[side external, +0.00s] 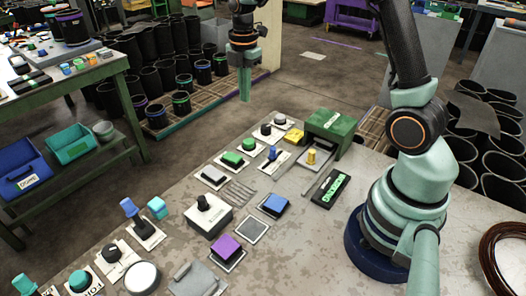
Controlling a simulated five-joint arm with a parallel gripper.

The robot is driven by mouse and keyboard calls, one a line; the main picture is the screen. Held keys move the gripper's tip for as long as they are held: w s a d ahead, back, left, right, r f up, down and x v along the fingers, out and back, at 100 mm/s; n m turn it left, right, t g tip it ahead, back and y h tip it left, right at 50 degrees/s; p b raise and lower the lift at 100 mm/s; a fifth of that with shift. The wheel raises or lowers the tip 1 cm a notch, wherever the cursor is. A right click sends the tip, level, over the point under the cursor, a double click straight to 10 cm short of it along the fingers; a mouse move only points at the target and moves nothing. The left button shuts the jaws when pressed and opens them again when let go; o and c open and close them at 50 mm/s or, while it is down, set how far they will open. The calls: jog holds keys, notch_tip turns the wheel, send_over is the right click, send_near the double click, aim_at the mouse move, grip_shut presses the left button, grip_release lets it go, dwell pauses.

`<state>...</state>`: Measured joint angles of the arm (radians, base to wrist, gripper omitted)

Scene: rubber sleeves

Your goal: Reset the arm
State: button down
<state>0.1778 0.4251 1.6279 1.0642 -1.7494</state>
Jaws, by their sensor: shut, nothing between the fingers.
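My gripper (245,85) is at the top centre of the side external view. It hangs pointing down, in the air past the far edge of the work table (290,225). Its pale green fingers are together with nothing between them. My arm rises from its base at the right of the table and reaches over to the left. The gripper touches none of the things on the table.
The table carries several switches and blocks, including a green box (328,127), a black-knobbed box (208,213), a purple block (226,246) and a blue block (274,205). Black sleeves (160,80) stand on the floor behind. A side bench (70,75) is at left.

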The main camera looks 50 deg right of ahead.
dwell(0.4)
jog(key=s+a+r+m+t, duration=0.2)
jog(key=s+a+r+m, duration=0.2)
jog(key=s+m, duration=0.4)
jog(key=s+a+r+m+t, duration=0.3)
jog(key=s+a+r+m, duration=0.1)
jog(key=s+m, duration=0.4)
jog(key=shift+r+m, duration=0.65)
jog(key=shift+m, duration=0.35)
